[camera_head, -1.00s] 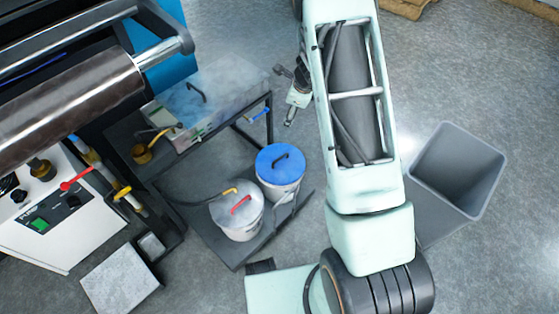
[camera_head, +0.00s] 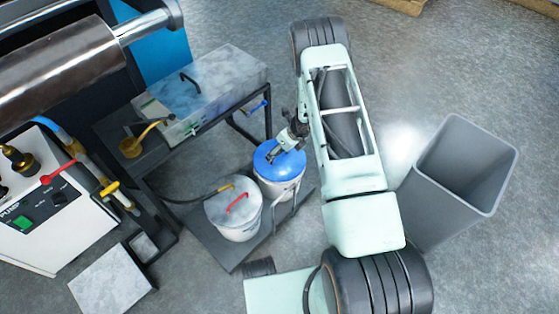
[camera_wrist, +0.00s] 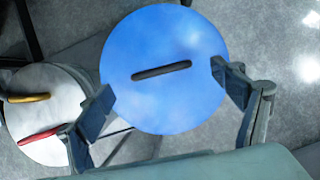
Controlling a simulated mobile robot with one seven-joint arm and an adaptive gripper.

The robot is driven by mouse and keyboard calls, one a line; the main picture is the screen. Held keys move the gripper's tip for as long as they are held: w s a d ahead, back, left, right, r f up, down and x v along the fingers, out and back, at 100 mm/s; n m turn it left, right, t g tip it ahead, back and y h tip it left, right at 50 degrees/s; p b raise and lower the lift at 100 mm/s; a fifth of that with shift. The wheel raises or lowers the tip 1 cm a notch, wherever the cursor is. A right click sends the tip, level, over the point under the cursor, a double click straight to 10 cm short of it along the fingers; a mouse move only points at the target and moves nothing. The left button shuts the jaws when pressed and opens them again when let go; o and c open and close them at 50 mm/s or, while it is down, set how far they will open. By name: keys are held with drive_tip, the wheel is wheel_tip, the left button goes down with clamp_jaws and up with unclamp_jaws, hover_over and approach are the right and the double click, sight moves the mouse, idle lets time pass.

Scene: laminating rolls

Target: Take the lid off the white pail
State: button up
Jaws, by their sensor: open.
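A white pail (camera_head: 277,187) with a round blue lid (camera_head: 267,163) stands on a low dark platform. The blue lid fills the middle of the wrist view (camera_wrist: 180,100), and its black bar handle (camera_wrist: 161,71) lies between my fingers. My gripper (camera_head: 287,147) is open and empty above the blue lid; its two fingers (camera_wrist: 160,82) show apart in the wrist view. A second whitish pail (camera_head: 240,232) has a grey-white lid (camera_head: 222,207) with a red handle (camera_head: 237,204). It stands left of the blue-lidded pail and shows at the left of the wrist view.
A dark bench (camera_head: 178,152) holding a grey box (camera_head: 205,85) stands behind the pails. A yellow-ended hose (camera_head: 222,189) reaches the second lid. A pump unit (camera_head: 45,215) is at left, a grey bin (camera_head: 462,170) at right.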

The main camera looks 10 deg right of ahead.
sight(280, 153)
drive_tip(key=b+x, duration=0.1)
drive_tip(key=x, duration=0.3)
drive_tip(key=shift+f, duration=0.25)
drive_tip(key=shift+c, duration=0.3)
drive_tip(key=c, duration=1.2)
drive_tip(key=shift+r, duration=0.1)
